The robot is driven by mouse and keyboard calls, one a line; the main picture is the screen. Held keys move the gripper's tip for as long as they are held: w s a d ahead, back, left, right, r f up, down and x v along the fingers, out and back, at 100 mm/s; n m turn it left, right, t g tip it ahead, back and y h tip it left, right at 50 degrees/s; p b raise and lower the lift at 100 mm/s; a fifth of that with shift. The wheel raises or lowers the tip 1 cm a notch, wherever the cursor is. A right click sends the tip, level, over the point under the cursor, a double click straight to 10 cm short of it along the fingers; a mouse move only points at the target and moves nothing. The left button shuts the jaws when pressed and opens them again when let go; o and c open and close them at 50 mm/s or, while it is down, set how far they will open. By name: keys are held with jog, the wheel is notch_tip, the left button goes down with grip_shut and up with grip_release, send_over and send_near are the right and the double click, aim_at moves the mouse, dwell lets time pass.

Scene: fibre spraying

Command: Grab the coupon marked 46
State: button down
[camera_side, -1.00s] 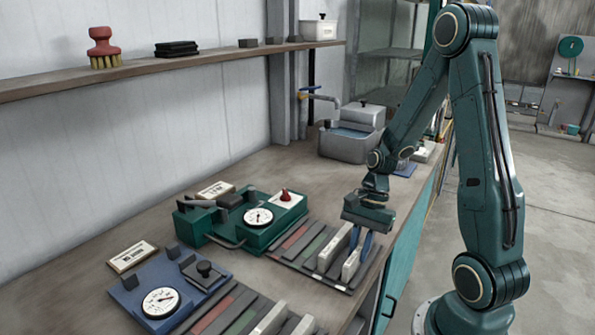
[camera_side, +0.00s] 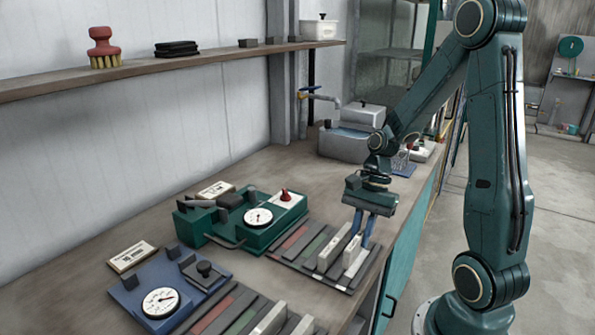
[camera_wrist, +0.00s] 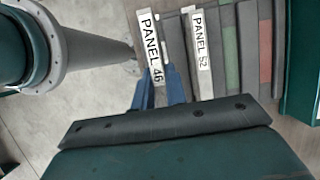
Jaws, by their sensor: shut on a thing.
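The coupon with the label "PANEL 46" (camera_wrist: 150,45) is a light strip seen from above in the wrist view. My gripper (camera_wrist: 160,88) has its blue fingers at its near end, one on each side, and is shut on it. In the side view my gripper (camera_side: 357,238) points down over the rack, with the pale coupon 46 (camera_side: 353,259) between its fingertips. The coupon stands upright at the rack's right part; whether its base touches the rack is unclear. A coupon marked "PANEL 52" (camera_wrist: 202,45) stands beside it, apart from the fingers; it also shows in the side view (camera_side: 328,257).
The rack (camera_side: 290,256) has dark, red and green strips. A green device with a dial (camera_side: 257,217) stands left of it, and a blue device with a dial (camera_side: 160,301) is nearer the front. The bench edge lies close on the right.

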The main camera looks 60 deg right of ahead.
aim_at(361, 231)
notch_tip(361, 231, up, 16)
dwell(0.5)
jog(key=shift+f, duration=0.1)
jog(key=shift+w, duration=0.1)
dwell(0.4)
